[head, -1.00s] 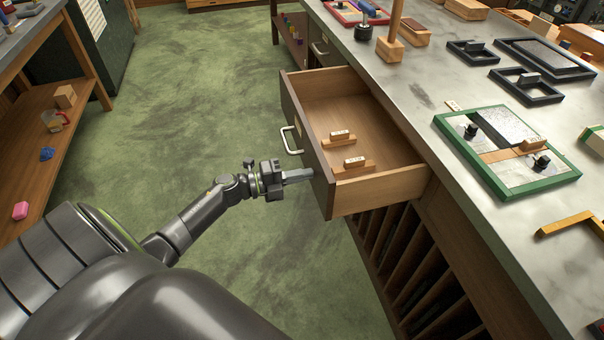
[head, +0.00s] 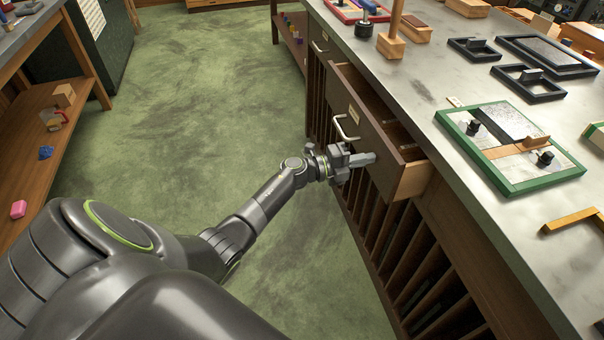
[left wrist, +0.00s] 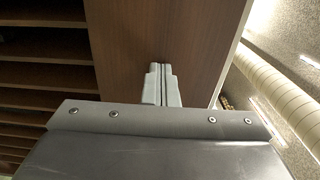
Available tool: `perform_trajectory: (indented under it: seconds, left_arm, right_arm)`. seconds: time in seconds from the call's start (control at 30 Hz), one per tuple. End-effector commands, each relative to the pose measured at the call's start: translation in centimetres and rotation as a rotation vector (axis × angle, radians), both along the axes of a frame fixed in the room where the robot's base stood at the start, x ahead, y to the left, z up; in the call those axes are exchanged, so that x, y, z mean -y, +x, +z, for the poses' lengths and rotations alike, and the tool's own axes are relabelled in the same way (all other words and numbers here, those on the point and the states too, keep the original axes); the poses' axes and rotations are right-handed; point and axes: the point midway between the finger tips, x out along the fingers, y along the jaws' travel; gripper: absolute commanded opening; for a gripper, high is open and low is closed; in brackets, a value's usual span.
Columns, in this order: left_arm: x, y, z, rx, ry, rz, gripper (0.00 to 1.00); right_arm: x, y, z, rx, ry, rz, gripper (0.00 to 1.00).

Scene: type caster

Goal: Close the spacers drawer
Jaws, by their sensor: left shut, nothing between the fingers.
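The wooden drawer (head: 362,117) under the bench top stands partly open in the head view, with a short length of its box showing. Its front has a metal bar handle (head: 345,128) and a small pale label too small to read. My left gripper (head: 368,159) is shut and empty, its fingertips at the lower right part of the drawer front, seemingly against it. In the left wrist view the shut fingers (left wrist: 161,80) point at the brown drawer front (left wrist: 150,30). The drawer's contents are mostly hidden. My right gripper is not in view.
The bench top (head: 415,75) carries a green-framed tray (head: 510,185), black frames (head: 525,83) and wooden blocks. Vertical slots (head: 400,245) lie below the drawer. A wooden shelf unit (head: 30,150) stands at the left. The green floor (head: 200,110) between is clear.

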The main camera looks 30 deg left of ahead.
Motion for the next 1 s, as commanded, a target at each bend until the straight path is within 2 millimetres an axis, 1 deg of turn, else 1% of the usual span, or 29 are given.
perform_trajectory:
  seconds: [0.03, 0.13, 0.2, 0.27, 0.4, 0.63, 1.0]
  left_arm:
    - [1.0, 1.1, -0.1, 0.003, -0.004, -0.003, 0.00]
    - [2.6, 2.9, -0.2, 0.003, -0.003, -0.002, 0.00]
    - [3.6, 4.1, -0.2, 0.002, -0.003, -0.002, 0.00]
    - [4.3, 4.9, -0.3, 0.002, -0.001, -0.002, 0.00]
    - [5.6, 6.5, -0.2, 0.001, -0.002, -0.001, 0.00]
    - [6.7, 7.8, -0.1, -0.001, -0.001, 0.000, 0.00]
    - [7.0, 8.2, 0.2, 0.004, -0.002, 0.001, 0.00]
  right_arm:
    - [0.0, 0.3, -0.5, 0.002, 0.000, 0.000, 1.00]
    - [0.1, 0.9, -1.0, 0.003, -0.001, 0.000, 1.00]
    - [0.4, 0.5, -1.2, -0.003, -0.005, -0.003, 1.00]
    - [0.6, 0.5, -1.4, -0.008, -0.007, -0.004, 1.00]
    - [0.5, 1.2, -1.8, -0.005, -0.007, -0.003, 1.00]
    - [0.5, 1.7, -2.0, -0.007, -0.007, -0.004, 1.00]
    - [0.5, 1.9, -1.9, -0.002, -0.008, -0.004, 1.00]
